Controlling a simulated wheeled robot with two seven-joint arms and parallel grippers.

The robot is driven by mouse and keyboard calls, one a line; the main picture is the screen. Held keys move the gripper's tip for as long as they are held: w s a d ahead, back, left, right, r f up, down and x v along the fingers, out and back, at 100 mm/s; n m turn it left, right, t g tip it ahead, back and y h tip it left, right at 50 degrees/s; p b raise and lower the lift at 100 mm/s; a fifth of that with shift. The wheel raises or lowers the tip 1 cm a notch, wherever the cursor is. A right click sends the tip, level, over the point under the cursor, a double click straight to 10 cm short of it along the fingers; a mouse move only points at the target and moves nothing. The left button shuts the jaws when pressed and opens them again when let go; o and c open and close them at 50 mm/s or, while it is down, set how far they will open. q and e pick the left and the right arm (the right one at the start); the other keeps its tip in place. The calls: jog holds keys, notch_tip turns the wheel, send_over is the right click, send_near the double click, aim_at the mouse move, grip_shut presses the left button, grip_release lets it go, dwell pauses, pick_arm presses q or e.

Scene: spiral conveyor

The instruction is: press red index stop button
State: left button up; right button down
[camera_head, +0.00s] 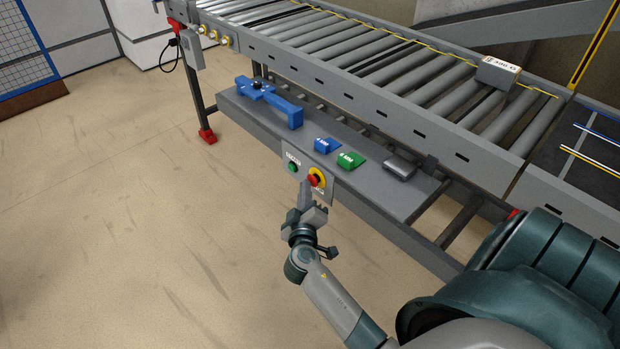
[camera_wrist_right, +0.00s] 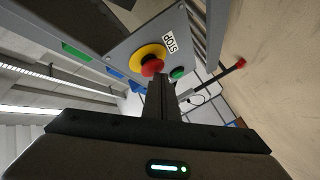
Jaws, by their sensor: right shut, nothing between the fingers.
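The red stop button (camera_head: 314,180) sits on a yellow disc on the grey control panel (camera_head: 327,190) at the front of the lower shelf. A green button (camera_head: 292,168) is to its left. My right gripper (camera_head: 305,188) is in front of the panel, shut and empty, its fingertips just left of the red button. My left gripper is not in view.
A roller conveyor (camera_head: 400,75) runs above the grey shelf (camera_head: 385,200). The floor (camera_head: 130,200) to the left is clear.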

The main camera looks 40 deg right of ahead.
jog(key=shift+d, duration=0.15)
dwell(0.3)
jog(key=shift+s+a+b, duration=0.1)
jog(key=shift+a+b, duration=0.3)
jog(key=shift+a, duration=0.5)
